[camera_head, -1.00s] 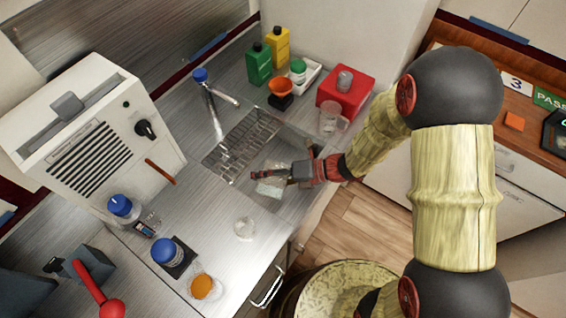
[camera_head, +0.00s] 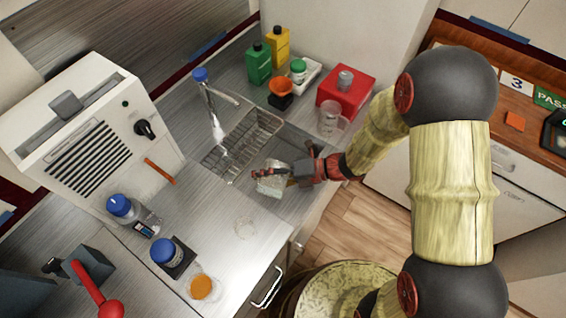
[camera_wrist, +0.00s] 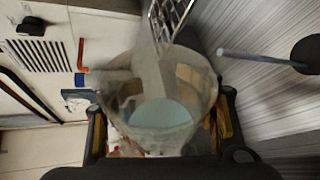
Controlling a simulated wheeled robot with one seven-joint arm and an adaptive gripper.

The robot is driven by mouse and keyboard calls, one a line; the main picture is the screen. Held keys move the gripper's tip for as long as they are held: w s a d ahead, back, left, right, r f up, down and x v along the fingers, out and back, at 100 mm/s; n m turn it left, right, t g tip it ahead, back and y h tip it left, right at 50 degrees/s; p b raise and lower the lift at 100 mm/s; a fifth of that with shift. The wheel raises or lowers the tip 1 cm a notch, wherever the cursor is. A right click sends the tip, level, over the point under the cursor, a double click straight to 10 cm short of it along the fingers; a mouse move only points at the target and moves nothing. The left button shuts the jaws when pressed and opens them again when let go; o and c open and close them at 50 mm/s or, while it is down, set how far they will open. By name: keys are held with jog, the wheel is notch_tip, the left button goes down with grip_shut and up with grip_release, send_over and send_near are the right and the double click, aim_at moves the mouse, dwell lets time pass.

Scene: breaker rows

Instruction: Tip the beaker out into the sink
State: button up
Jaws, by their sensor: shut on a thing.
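My gripper (camera_head: 286,173) is shut on a clear glass beaker (camera_head: 271,184) and holds it over the sink (camera_head: 300,202). The beaker looks tilted in the head view. In the wrist view the beaker (camera_wrist: 155,100) fills the middle between my fingers, with a pale bluish round patch inside it. I cannot tell whether that patch is liquid or the beaker's base. The tap (camera_head: 214,112), with a blue top, stands at the sink's back left side.
A wire rack (camera_head: 245,143) lies at the sink's far side. A clear measuring jug (camera_head: 329,119) and a red box (camera_head: 346,92) stand behind my gripper.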

jog(key=shift+w+d+r+m+g+y+p, duration=0.2)
jog(key=shift+w+r+m+g+y+p, duration=0.3)
jog(key=shift+p, duration=1.4)
jog(key=shift+w+r+m+p, duration=0.35)
jog(key=shift+r+m+p, duration=0.35)
jog(key=shift+p, duration=1.25)
jog(key=shift+f, duration=0.2)
